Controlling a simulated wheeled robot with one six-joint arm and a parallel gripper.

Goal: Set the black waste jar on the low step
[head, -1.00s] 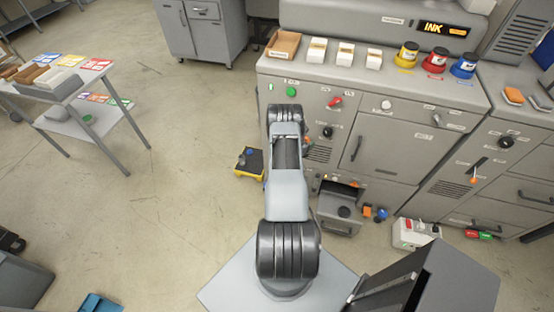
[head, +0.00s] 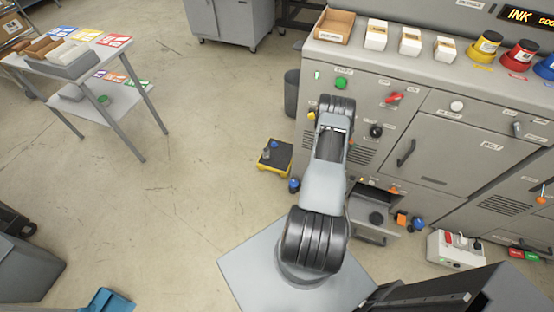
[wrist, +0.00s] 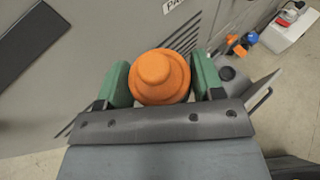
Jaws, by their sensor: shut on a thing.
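My gripper (wrist: 163,84) is shut on an orange-topped thing (wrist: 160,77). Its round, stepped top sits between my two green fingers in the wrist view. Its body below is hidden, so I cannot tell whether it is the black waste jar. My arm hides the gripper and its load in the head view. A low step (head: 264,170) with yellow sides and a black top stands on the floor, left of my arm. A small dark thing (head: 267,153) and a small blue thing (head: 274,144) are on it.
A blue-topped item (head: 294,185) is close to the step's right side. The grey machine (head: 330,62) stands behind and right, with an open drawer (head: 372,236) low down. A white box (head: 456,250) is on the floor at right. Open floor lies left of the step.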

